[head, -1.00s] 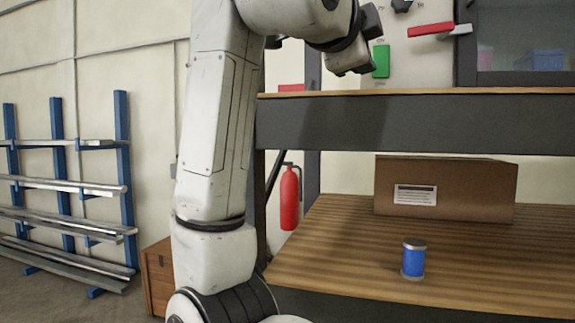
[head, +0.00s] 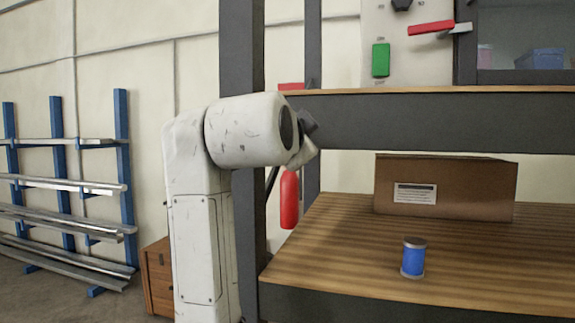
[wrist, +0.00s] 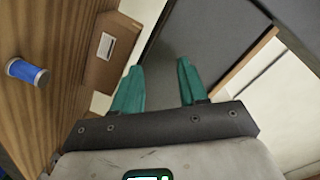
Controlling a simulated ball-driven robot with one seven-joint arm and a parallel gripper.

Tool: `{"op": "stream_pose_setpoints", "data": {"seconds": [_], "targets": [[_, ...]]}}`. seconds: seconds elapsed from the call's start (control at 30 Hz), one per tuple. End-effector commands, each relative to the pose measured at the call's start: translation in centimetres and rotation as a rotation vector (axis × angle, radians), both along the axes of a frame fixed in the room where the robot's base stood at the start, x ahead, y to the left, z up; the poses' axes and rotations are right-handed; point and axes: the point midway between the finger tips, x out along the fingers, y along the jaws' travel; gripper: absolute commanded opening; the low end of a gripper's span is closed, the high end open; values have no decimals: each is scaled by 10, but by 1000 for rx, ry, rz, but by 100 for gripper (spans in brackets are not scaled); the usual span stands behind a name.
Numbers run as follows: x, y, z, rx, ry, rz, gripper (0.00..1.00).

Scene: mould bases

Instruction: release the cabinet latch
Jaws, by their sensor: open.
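A red bar-shaped handle (head: 431,27) with a grey metal piece at its right end sits at the left edge of the dark-framed cabinet (head: 525,76) at the upper right of the head view. It looks like the latch, and it lies nearly level. My gripper (wrist: 158,84) shows in the wrist view with its two teal fingers apart and nothing between them. In the head view my arm's end is folded left of the shelf, well left of and below the handle, and the fingers are hidden. The wrist view does not show the handle.
A dark shelf beam (head: 430,122) runs below the cabinet, and a dark post (head: 241,60) stands behind my arm. A cardboard box (head: 446,190) and a blue spool (head: 413,258) sit on the lower wooden shelf (head: 340,250). A green block (head: 380,60) is on the pale panel.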

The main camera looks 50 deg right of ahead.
Motion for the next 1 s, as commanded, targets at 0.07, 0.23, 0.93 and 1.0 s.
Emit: {"op": "stream_pose_setpoints", "data": {"seconds": [0.07,0.23,0.93,1.0], "targets": [[7,1,-13,-3,35,23,43],[16,4,-33,-10,93,61,43],[22,6,-46,-14,129,87,61],[23,6,-45,-16,131,88,67]]}}
